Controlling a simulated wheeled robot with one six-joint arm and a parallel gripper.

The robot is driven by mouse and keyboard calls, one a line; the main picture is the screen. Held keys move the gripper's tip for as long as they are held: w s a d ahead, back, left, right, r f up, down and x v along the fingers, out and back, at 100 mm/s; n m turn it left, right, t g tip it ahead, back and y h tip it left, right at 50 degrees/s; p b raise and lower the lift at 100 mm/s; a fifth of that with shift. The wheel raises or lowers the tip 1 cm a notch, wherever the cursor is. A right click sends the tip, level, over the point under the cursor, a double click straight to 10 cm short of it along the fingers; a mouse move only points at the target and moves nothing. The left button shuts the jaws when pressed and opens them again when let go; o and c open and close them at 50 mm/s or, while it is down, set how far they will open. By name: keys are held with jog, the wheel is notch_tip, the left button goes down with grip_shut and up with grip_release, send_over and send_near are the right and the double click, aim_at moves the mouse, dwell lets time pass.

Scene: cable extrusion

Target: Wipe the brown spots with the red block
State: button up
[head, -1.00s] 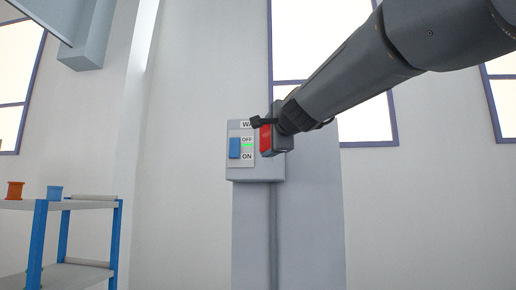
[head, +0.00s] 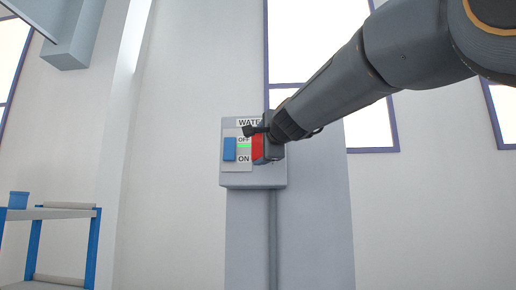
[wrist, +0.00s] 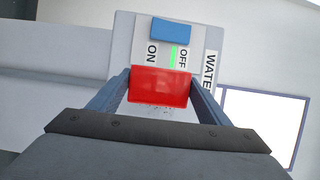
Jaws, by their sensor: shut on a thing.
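My gripper (wrist: 160,80) is shut on the red block (wrist: 160,88), which sits between its two blue-grey fingers in the wrist view. In the head view, the red block (head: 257,148) shows at the arm's end, in front of the right side of a grey WATER switch box (head: 252,180). I cannot tell whether the block touches the box. Brown spots are not clearly seen in either view. Faint dark marks (wrist: 155,109) show just below the block in the wrist view, too blurred to identify.
The box has a blue switch (head: 230,149), OFF and ON labels and a green light (head: 244,146). It is mounted on a grey column (head: 310,225). A blue-framed shelf (head: 62,213) with a blue container (head: 18,200) stands at the lower left. Windows flank the column.

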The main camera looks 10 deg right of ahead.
jog(key=shift+w+d+b, duration=0.15)
jog(key=shift+w+d, duration=0.1)
jog(key=shift+w, duration=0.5)
jog(key=shift+w+d+b, duration=0.1)
jog(key=shift+w+d, duration=0.15)
jog(key=shift+w, duration=0.5)
jog(key=shift+w+d+b, duration=0.15)
jog(key=shift+w+d, duration=0.1)
jog(key=shift+w, duration=0.5)
jog(key=shift+w+d, duration=0.3)
jog(key=shift+w, duration=0.55)
jog(key=s+d+b, duration=0.2)
jog(key=d+b, duration=0.3)
jog(key=d, duration=0.1)
jog(key=shift+d+r, duration=0.3)
jog(key=shift+d, duration=0.05)
dwell(2.4)
jog(key=shift+a, duration=0.1)
